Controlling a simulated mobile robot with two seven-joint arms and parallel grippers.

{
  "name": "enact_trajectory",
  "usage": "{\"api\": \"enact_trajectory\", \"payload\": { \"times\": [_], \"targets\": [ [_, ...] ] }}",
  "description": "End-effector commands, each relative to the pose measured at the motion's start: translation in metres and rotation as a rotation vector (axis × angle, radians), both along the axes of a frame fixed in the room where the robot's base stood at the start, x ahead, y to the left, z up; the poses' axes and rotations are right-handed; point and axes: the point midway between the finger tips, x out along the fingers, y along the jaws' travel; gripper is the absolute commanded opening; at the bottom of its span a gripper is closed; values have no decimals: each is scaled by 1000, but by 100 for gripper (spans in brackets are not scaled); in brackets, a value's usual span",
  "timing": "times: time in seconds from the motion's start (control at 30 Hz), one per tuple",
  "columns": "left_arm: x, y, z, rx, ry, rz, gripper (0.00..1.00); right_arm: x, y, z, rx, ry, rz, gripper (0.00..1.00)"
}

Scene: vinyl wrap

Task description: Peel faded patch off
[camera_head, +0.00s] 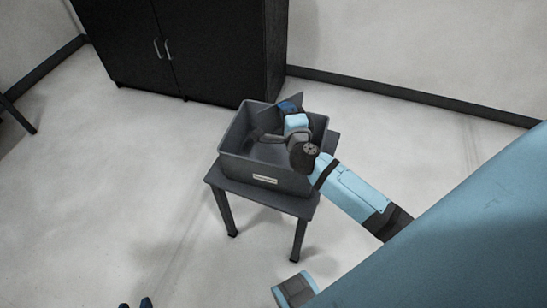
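My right arm reaches into a dark grey bin (245,170). Its gripper (267,137) is over the inside of the bin, partly hidden by its own wrist. I cannot tell whether its fingers are apart or shut on something. A small dark, bluish flat piece (290,104) shows beside the wrist at the bin's far rim; I cannot tell whether it is part of the gripper or a separate thing. No faded patch can be made out. Two dark tips (135,303) at the bottom edge may be my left gripper, mostly cut off.
The bin stands on a small dark table (285,203). A black cabinet (205,50) with two handles is behind it by the wall. A large light blue surface fills the lower right. Pale floor (120,180) is clear on the left.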

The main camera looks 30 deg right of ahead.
Motion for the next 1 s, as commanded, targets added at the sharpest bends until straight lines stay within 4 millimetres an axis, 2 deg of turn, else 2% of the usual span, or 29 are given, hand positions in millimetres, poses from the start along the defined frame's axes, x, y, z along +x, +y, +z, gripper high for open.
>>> {"api": "enact_trajectory", "payload": {
  "times": [0.03,0.27,0.4,0.57,0.67,0.8,1.0],
  "targets": [
    [1,0,-8,-2,-3,0,43,2,-3,-11,1,-1,-10,0],
    [2,-2,-15,-12,-9,0,43,3,-8,-26,1,-3,-24,0],
    [4,-5,-24,-28,-27,-3,43,3,-8,-43,2,-3,-22,0],
    [7,-11,-26,-57,-60,-9,43,3,-8,-60,1,-3,-22,0],
    [8,-15,-23,-83,-82,-14,43,3,-8,-68,2,-3,-22,0],
    [13,-21,-9,-119,-143,-22,43,3,-8,-73,1,-3,-23,0],
    [19,-24,8,-134,-193,-35,43,3,-8,-74,2,-2,-22,0]
  ]
}}
